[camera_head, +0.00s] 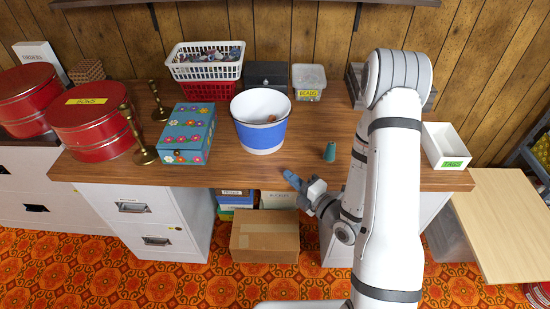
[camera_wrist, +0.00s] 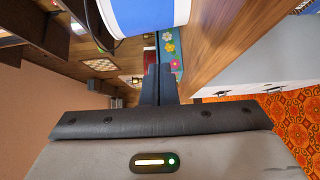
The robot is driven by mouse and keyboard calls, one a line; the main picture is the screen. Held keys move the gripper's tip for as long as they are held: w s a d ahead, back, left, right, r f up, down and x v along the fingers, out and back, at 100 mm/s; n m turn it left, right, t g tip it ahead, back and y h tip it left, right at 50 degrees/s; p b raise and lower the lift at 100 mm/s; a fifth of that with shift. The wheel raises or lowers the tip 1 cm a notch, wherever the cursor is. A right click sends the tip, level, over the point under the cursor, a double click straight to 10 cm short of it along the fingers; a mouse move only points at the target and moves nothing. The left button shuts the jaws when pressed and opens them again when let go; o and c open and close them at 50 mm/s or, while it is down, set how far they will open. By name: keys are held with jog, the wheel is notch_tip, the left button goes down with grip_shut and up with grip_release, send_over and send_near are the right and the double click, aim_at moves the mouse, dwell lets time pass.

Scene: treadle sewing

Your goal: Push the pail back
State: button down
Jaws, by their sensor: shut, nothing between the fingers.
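The pail (camera_head: 261,137), white with a wide blue band, stands upright on the wooden table near its front edge, with something small inside. Its side also shows at the top of the wrist view (camera_wrist: 145,14). My gripper (camera_head: 289,176) is shut and empty. In the head view its blue-grey fingertips are just below and right of the pail, over the table's front edge, with a gap between them. In the wrist view the closed fingers (camera_wrist: 160,74) point toward the flowered box, with the pail above them in the picture.
The blue flowered box (camera_head: 188,134) and brass candlesticks (camera_head: 137,136) stand left of the pail. A green cone (camera_head: 330,152) stands to the right. Bare tabletop separates the cone from the pail.

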aim_at(262, 144)
jog(key=b+x, duration=0.1)
jog(key=b, duration=0.1)
jog(key=b+x, duration=0.2)
jog(key=b, duration=0.1)
jog(key=b+x, duration=0.1)
jog(key=b, duration=0.2)
jog(key=shift+w+a+f, duration=0.2)
jog(key=shift+f, duration=0.1)
jog(key=x, duration=0.4)
jog(key=shift+w+a+r, duration=0.2)
jog(key=shift+a+r, duration=0.05)
jog(key=shift+r, duration=0.15)
jog(key=w+p, duration=0.1)
jog(key=w, duration=0.2)
jog(key=shift+w+a, duration=0.1)
jog(key=shift+w, duration=0.7)
jog(key=shift+f, duration=0.1)
